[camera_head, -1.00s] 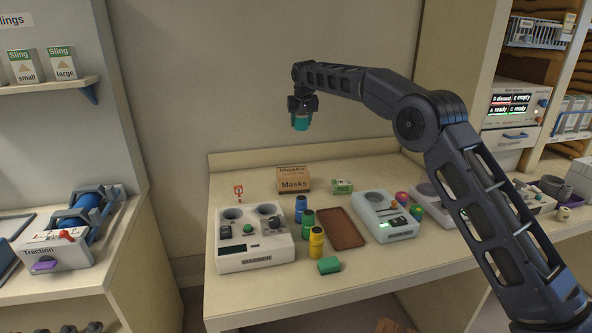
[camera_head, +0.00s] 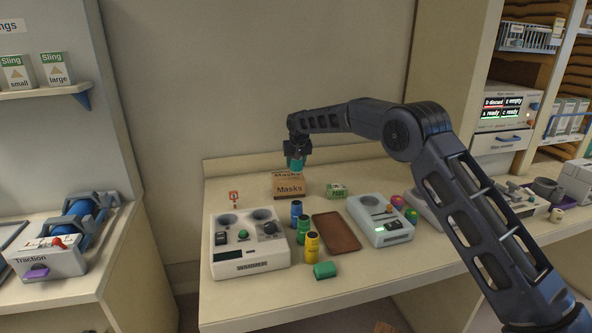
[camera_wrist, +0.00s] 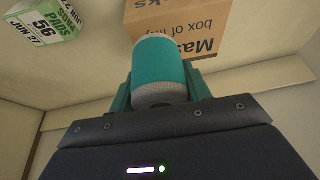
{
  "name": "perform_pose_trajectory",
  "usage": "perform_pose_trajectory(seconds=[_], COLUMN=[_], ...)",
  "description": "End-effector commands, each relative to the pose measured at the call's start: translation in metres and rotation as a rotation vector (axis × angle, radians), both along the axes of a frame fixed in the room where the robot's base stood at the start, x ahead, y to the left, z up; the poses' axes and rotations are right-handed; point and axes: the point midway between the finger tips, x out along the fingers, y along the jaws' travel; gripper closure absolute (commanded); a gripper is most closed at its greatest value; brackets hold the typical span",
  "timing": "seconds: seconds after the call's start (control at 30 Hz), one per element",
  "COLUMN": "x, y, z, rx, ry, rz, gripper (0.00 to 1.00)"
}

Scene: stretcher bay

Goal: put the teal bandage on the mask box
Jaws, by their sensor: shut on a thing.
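The teal bandage (camera_head: 296,163) is a short roll held between the jaws of my gripper (camera_head: 297,154). In the wrist view the bandage (camera_wrist: 160,68) shows close up, with my gripper's teal fingers (camera_wrist: 160,92) on both sides of it. The mask box (camera_head: 289,187) is a brown carton at the back of the table. In the head view the bandage appears at the box's top edge. In the wrist view the bandage overlaps the mask box (camera_wrist: 205,22). I cannot tell whether the bandage touches the box.
A small green-and-white pads box (camera_head: 337,190) stands right of the mask box. A green roll (camera_head: 325,270) lies near the front edge.

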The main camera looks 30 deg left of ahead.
Motion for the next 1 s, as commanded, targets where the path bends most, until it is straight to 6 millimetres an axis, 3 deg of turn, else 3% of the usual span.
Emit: perform_pose_trajectory(seconds=[0.23, 0.63, 0.67, 0.73, 1.0], x=[0.0, 0.0, 0.0, 0.0, 0.0], y=[0.0, 0.0, 0.0, 0.0, 0.0], z=[-0.033, -0.037, -0.036, -0.036, -0.036], rx=[-0.002, -0.001, -0.001, -0.001, -0.001], ry=[0.001, 0.001, 0.001, 0.001, 0.001], rz=[0.0, 0.0, 0.0, 0.0, 0.0], gripper=[0.74, 0.74, 0.46, 0.33, 0.3])
